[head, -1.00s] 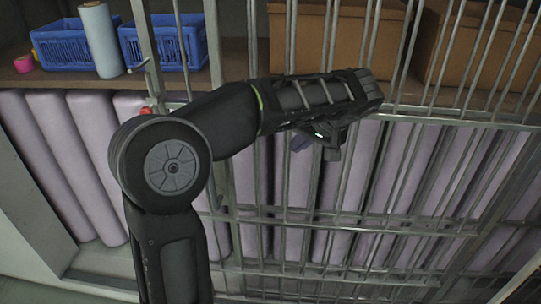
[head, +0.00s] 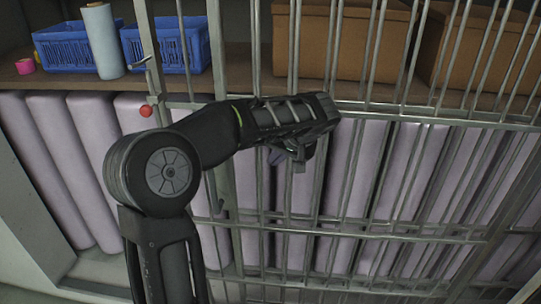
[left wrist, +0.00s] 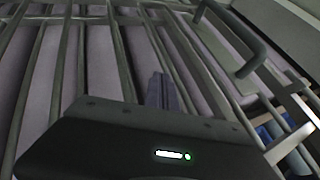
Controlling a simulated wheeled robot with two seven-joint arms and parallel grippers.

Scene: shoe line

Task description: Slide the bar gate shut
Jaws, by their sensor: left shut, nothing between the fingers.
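The bar gate (head: 252,60) is a frame of grey metal bars standing across the shelving in the head view. Doubled bars show, so barred layers overlap. My left gripper (head: 292,160) is shut and empty in front of the bars, partly hidden by its own wrist. In the left wrist view its fingers (left wrist: 165,92) point at the bars; contact cannot be told. A dark grey pull handle (left wrist: 240,48) is right of the fingers there, apart from them. In the head view my forearm hides part of the gate's left side. My right gripper is not in view.
A metal post with a small latch-like lever (head: 140,66) and a red knob (head: 146,111) stands left. Blue crates (head: 70,48), a pale roll (head: 102,42) and cardboard boxes (head: 335,45) sit on the shelf (head: 30,78). Lilac rolls (head: 50,160) stand below; those at far left have no bars before them.

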